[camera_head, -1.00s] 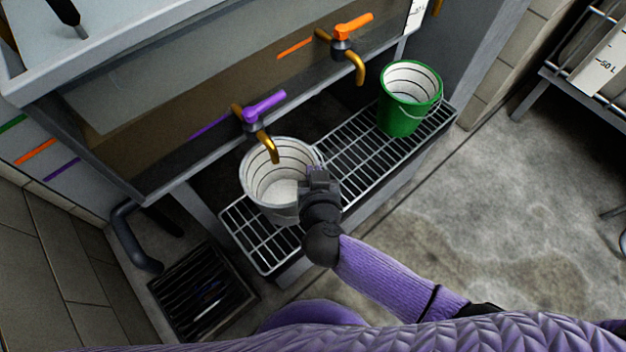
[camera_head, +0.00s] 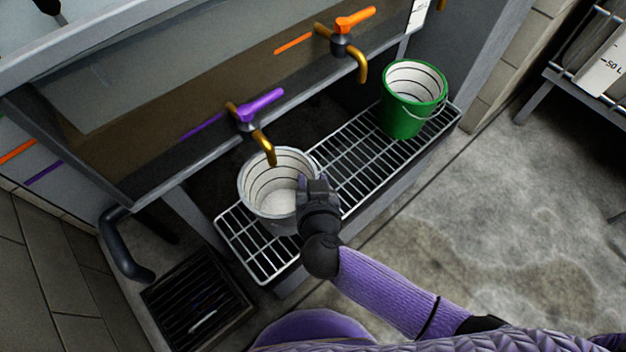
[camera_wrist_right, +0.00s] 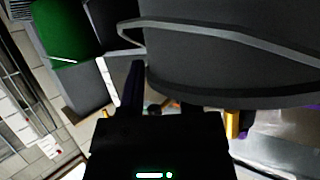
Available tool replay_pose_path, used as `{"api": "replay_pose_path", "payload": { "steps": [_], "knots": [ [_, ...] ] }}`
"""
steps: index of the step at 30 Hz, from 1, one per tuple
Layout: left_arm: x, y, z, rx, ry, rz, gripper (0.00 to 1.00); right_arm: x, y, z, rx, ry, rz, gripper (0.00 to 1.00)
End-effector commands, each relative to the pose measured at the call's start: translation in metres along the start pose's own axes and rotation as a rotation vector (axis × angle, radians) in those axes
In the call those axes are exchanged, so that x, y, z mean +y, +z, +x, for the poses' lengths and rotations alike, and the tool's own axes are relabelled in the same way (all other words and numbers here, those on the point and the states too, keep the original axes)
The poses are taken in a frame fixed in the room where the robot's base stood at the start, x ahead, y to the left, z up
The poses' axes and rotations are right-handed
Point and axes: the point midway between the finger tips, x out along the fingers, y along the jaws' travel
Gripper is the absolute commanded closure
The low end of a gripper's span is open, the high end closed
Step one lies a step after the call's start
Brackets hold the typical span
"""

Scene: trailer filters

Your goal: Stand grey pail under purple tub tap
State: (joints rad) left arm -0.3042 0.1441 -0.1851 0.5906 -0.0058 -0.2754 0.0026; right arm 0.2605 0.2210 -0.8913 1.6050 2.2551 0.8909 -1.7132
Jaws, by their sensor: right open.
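The grey pail (camera_head: 262,212) stands upright on the wire rack, its white ringed inside showing. The purple tub tap (camera_head: 258,104) has a brass spout (camera_head: 266,146) that hangs over the pail's mouth, towards its back side, as seen from the head. My right gripper (camera_head: 314,182) is open at the pail's right front side, close to the rim; I cannot tell whether it touches. In the right wrist view the pail's dark outer wall (camera_wrist_right: 235,50) fills the top, just past the gripper (camera_wrist_right: 157,92). My left gripper is not in view.
A green pail (camera_head: 404,122) stands on the rack (camera_head: 345,165) further right, near the orange tap (camera_head: 342,42). A floor drain grate (camera_head: 198,305) and a dark pipe (camera_head: 122,245) are at lower left.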

Motion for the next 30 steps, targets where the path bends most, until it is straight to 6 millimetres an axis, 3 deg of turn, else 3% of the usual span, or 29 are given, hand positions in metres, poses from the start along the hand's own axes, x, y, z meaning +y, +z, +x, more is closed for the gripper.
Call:
{"api": "replay_pose_path", "payload": {
  "steps": [9,15,20,30],
  "knots": [
    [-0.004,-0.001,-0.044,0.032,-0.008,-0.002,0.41,-0.001,-0.008,-0.068,0.002,-0.002,0.001,0.58],
    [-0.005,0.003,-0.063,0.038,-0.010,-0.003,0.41,0.000,-0.005,-0.109,0.002,-0.001,0.000,0.58],
    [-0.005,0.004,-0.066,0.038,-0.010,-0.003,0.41,0.000,-0.001,-0.120,0.001,-0.001,0.001,0.58],
    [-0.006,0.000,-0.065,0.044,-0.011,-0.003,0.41,0.000,0.000,-0.120,0.001,-0.001,0.001,0.58]
  ]
}}
